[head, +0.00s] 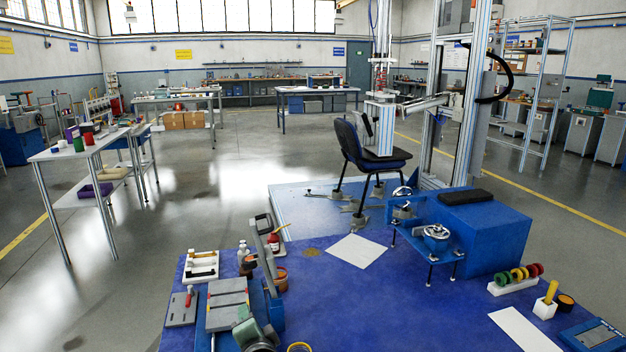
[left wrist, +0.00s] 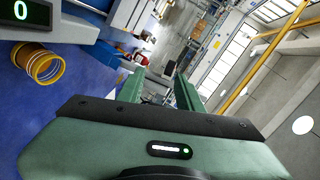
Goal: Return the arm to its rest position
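My left gripper (left wrist: 160,76) shows in the left wrist view as two green fingers held apart with nothing between them. Its green body fills the bottom of that view, with a small lit indicator on it. The view is turned on its side, with the blue bench top (left wrist: 75,85) at the left. In the head view a grey-green part (head: 247,330) shows at the bottom edge; I cannot tell whether it is my gripper. My right gripper is not in view.
A yellow ring (left wrist: 40,63) and a display reading 0 (left wrist: 26,12) are near the left gripper. On the blue table (head: 390,310) are grey devices (head: 228,303), a white sheet (head: 356,251), a blue block (head: 490,235) and a ring rack (head: 515,283). A chair (head: 375,158) stands behind.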

